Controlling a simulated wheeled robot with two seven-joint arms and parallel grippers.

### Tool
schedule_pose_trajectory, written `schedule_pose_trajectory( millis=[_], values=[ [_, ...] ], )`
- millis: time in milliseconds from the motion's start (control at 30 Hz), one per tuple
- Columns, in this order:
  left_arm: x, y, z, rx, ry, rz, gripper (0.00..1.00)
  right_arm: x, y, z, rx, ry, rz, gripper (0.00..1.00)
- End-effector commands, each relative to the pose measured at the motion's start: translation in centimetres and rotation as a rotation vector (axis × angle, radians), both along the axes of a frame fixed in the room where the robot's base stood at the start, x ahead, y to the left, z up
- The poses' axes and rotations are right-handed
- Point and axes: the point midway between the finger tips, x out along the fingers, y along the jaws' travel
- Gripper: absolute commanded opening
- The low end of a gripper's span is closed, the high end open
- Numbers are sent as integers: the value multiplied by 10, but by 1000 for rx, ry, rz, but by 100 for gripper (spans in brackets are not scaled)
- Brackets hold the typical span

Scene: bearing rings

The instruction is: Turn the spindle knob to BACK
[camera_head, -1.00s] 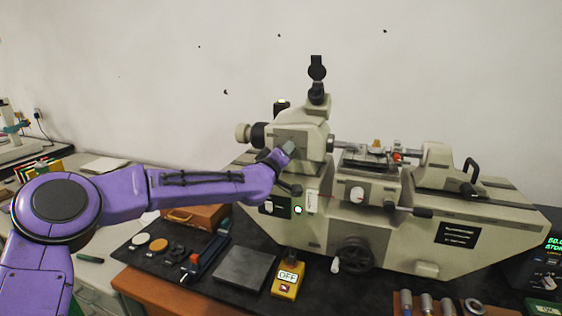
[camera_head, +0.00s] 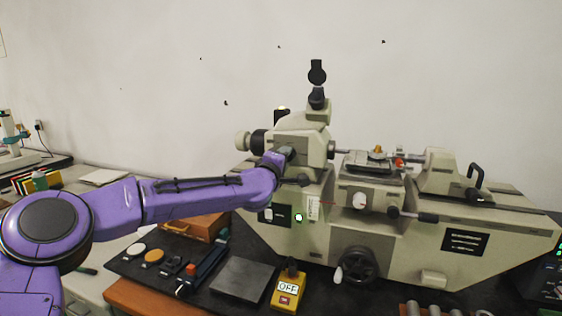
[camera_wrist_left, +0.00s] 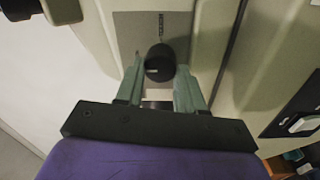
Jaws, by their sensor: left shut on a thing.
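The spindle knob (camera_wrist_left: 160,62) is a small round black knob on a grey plate of the machine's headstock (camera_head: 300,138). A pale mark on its face shows in the left wrist view, too small to read. My left gripper (camera_wrist_left: 160,80) has its two green fingers on either side of the knob, shut on it. In the head view the left gripper (camera_head: 287,154) is at the front of the headstock, and its fingers and wrist hide the knob. My right gripper is in neither current view.
The machine's bed (camera_head: 440,225) extends right, with a handwheel (camera_head: 356,266) below. A yellow box reading OFF (camera_head: 287,289) and a grey plate (camera_head: 242,279) lie in front. A black mat with small parts (camera_head: 160,250) lies left.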

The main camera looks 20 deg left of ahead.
Motion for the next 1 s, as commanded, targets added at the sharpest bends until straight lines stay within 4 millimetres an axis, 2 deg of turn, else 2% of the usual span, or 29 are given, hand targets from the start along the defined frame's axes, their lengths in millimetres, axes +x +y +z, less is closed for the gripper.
schedule_pose_trajectory(
  millis=[333,367,400,433,767,867,1000],
  values=[
    [0,0,0,-4,0,-1,7,0,0,0,0,0,0,29],
    [0,0,0,-4,0,-1,44,0,0,0,0,0,0,29],
    [0,0,0,-4,0,0,57,0,0,0,0,0,0,29],
    [0,0,0,-4,0,0,64,0,0,0,0,0,0,29],
    [-4,1,-1,-3,-1,0,64,0,0,-3,0,0,0,29],
    [-18,1,-2,-4,-2,-1,64,0,0,-11,0,0,0,29],
    [-52,2,-5,-5,-3,-1,64,0,0,-24,0,0,0,29]
  ],
)
